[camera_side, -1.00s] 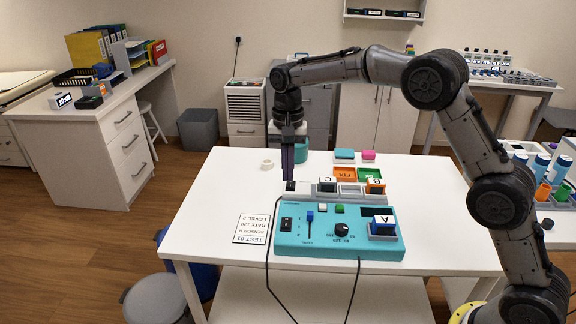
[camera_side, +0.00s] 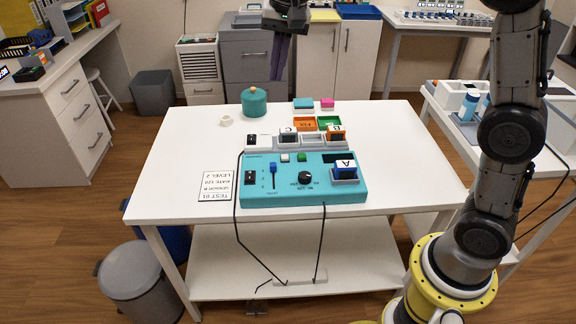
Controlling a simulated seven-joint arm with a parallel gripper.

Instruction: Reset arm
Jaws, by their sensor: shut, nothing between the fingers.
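My gripper (camera_side: 276,78) hangs high above the back of the white table (camera_side: 190,150), its dark fingers pointing down and shut with nothing between them. It is clear of everything on the table. The teal control box (camera_side: 228,196) sits at the table's front middle, with a blue block marked A (camera_side: 345,168) in its right holder. Behind it, a grey rack (camera_side: 312,142) holds a block marked C (camera_side: 288,136) at left and an orange block marked B (camera_side: 336,133) at right; its middle slot looks empty.
A teal lidded pot (camera_side: 255,103), a white ring (camera_side: 226,120), an orange tray (camera_side: 305,124), a green tray (camera_side: 329,122), a teal block (camera_side: 303,103) and a pink block (camera_side: 327,103) stand toward the back. A label card (camera_side: 215,187) lies at left. Cables hang off the front.

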